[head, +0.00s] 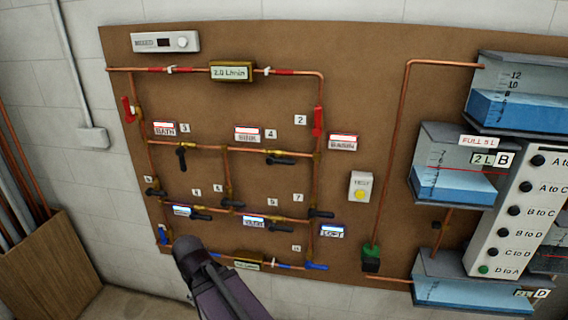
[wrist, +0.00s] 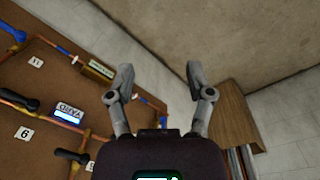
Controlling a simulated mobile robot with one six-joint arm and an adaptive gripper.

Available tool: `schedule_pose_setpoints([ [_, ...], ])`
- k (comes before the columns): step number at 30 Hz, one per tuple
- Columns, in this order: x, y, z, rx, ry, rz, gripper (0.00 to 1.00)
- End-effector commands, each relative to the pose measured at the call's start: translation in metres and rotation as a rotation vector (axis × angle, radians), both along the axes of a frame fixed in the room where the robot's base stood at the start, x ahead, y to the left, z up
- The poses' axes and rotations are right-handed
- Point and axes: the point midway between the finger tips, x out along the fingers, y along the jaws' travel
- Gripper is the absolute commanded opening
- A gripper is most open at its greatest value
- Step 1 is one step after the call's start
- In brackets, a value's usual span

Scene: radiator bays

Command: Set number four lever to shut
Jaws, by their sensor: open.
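The tag reading 4 (head: 271,134) is in the upper middle of the brown board in the head view. The fingertips cannot be made out there. The number four lever cannot be identified in the wrist view.
Lever 3 (head: 181,158) hangs down to the left; red lever 2 (head: 318,121) is at the right. Several black levers line the lower pipe. A wooden crate (head: 45,265) holds pipes at lower left.

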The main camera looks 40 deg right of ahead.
Motion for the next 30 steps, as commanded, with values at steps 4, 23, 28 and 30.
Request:
schedule_pose_setpoints([
  [4, 0.011, -0.031, -0.001, -0.097, -0.027, -0.026, 0.68],
  [23, 0.072, -0.212, 0.061, -0.905, -0.23, -0.064, 0.68],
  [28, 0.086, -0.248, 0.094, -1.133, -0.27, -0.029, 0.68],
  [30, 0.091, -0.26, 0.108, -1.226, -0.283, -0.007, 0.68],
])
